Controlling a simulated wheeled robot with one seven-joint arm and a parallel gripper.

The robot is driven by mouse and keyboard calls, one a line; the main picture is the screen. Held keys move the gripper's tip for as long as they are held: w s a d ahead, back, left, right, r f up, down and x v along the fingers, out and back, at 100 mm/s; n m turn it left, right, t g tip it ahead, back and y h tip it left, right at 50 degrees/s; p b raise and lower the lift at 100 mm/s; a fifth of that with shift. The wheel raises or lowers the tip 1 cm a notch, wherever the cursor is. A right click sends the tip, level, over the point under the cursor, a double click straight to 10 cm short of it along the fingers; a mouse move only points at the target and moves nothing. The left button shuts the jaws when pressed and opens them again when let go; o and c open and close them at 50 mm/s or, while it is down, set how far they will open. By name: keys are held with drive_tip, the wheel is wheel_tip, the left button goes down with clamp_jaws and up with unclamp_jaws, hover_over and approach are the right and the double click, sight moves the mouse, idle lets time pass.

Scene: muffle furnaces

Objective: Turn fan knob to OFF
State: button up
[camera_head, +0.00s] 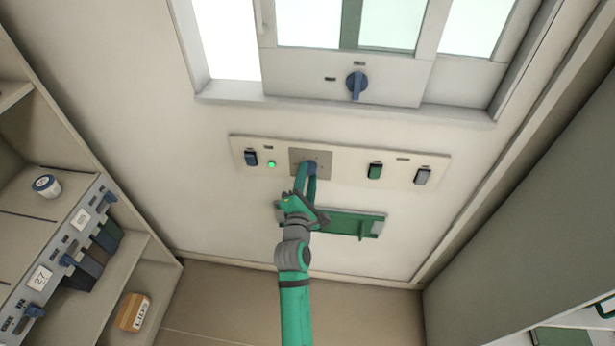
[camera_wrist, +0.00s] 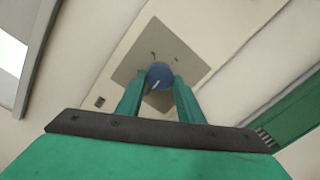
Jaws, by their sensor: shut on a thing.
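Small marks stand around the knob, too small to read, so I cannot tell which setting the pointer line is at.
The panel also carries a blue switch (camera_head: 251,158), a lit green lamp (camera_head: 271,164), a green switch (camera_head: 375,171) and a grey switch (camera_head: 422,176). Another blue knob (camera_head: 357,84) is above, under the window. A green shelf (camera_head: 345,222) is just below the panel. Shelving (camera_head: 60,230) stands left.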

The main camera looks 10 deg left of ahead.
drive_tip(key=shift+n, duration=0.4)
drive_tip(key=o, duration=1.1)
drive_tip(key=shift+s, duration=0.1)
drive_tip(key=s, duration=1)
drive_tip(key=shift+s, duration=0.35)
